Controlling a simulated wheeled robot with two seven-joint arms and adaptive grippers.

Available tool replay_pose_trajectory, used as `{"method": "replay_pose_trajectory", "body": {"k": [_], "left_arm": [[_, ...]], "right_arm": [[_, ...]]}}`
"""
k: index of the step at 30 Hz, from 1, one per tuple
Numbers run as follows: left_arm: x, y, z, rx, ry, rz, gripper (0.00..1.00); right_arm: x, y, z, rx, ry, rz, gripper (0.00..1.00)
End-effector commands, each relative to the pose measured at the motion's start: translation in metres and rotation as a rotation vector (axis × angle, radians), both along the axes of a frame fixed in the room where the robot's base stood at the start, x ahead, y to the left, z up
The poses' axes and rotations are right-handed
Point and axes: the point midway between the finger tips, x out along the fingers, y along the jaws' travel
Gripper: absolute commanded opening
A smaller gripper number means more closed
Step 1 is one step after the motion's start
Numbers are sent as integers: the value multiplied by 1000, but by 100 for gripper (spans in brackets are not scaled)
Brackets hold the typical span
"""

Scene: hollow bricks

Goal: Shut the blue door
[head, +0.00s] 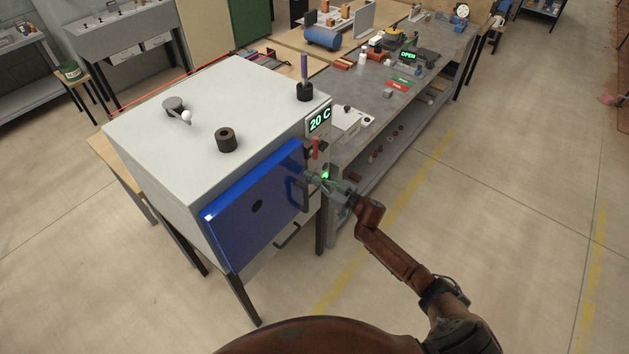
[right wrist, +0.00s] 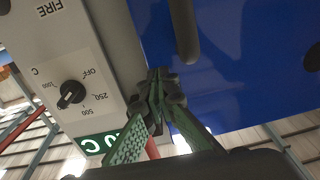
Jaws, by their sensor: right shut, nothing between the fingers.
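The blue door (head: 245,205) is on the front of a white box-shaped kiln (head: 175,130). It lies close against the front, but I cannot tell whether it is fully shut or slightly ajar. A dark handle (head: 291,195) stands near its right edge; it shows at the top in the right wrist view (right wrist: 186,35). My right gripper (head: 314,179) is shut and empty, at the door's right edge beside the handle. In the right wrist view its fingertips (right wrist: 157,76) are at the border between the blue door (right wrist: 245,60) and the grey control panel (right wrist: 75,55). Contact is unclear. My left gripper is not in view.
The kiln's display (head: 319,120) reads 20 C. A dial (right wrist: 71,95) sits on its panel. A grey workbench (head: 375,100) with several items stands right of the kiln. The floor (head: 500,190) to the right is clear.

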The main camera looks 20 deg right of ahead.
Motion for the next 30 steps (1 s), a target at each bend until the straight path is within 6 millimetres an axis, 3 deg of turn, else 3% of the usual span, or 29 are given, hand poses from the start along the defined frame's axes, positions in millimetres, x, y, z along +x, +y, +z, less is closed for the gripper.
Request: {"method": "replay_pose_trajectory", "body": {"k": [3, 6, 11, 15, 27, 30], "left_arm": [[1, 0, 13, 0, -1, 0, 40], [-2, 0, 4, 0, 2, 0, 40], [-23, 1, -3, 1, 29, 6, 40], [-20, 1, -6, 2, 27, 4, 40], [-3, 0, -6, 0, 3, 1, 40], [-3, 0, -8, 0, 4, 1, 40]], "right_arm": [[-15, -8, -2, -2, 8, 7, 0], [-37, -20, -7, -5, 8, 10, 0], [-71, -43, -8, -3, 10, 1, 0], [-91, -55, -8, -3, 10, -2, 0], [-104, -61, -6, -3, 9, 1, 0], [-104, -65, -16, -5, 18, -13, 0]]}}
